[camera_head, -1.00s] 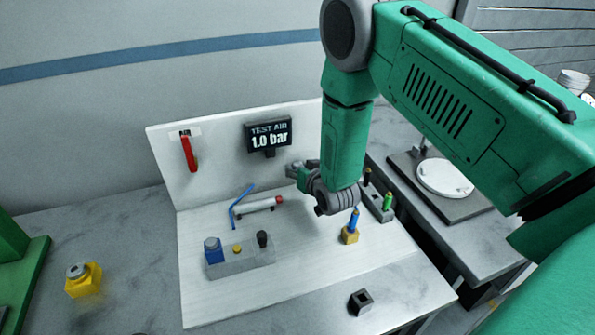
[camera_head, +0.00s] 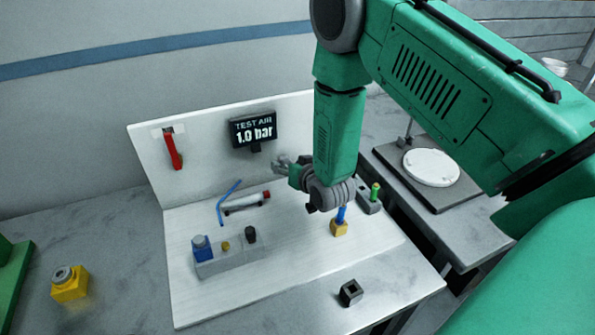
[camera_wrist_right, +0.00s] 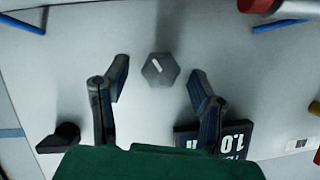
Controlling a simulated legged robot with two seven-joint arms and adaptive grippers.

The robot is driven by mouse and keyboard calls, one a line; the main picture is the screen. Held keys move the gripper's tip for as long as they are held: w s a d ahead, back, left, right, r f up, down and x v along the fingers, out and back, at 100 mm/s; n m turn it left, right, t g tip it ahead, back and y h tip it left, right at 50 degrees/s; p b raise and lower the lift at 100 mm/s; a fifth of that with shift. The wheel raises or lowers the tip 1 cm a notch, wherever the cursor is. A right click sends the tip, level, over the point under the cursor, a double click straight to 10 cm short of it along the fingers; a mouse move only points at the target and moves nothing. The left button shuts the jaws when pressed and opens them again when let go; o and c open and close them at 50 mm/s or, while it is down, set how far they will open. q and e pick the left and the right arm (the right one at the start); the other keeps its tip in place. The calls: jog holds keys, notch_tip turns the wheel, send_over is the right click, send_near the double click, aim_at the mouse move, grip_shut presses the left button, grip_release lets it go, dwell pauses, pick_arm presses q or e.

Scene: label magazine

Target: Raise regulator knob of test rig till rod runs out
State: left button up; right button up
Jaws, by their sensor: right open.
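The test rig is a white base with an upright white panel (camera_head: 195,165). Its display (camera_head: 253,131) reads "TEST AIR 1.0 bar". A grey hexagonal knob (camera_wrist_right: 160,70) with a white mark is on the panel in the wrist view; my right arm hides it in the head view. My right gripper (camera_head: 281,163) is open by the panel, its fingers on either side of the knob with gaps. A small cylinder (camera_head: 245,204) with a red end lies on the base beside a blue tube (camera_head: 229,200); I cannot make out its rod. My left gripper is not in view.
A red lever (camera_head: 173,151) hangs on the panel. A grey block (camera_head: 228,262) with a blue part and a dark knob stands on the base. A black square part (camera_head: 350,292) lies in front.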

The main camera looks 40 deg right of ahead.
jog(key=v, duration=0.9)
jog(key=shift+s, duration=0.4)
dwell(1.2)
jog(key=b+x, duration=0.3)
jog(key=b, duration=0.2)
jog(key=b+x, duration=0.4)
jog(key=b, duration=0.2)
jog(key=b+x, duration=0.4)
jog(key=b, duration=0.2)
jog(key=shift+w+d+r, duration=0.2)
jog(key=shift+r, duration=0.1)
jog(key=shift+w+a+b, duration=0.15)
jog(key=shift+w+b, duration=0.15)
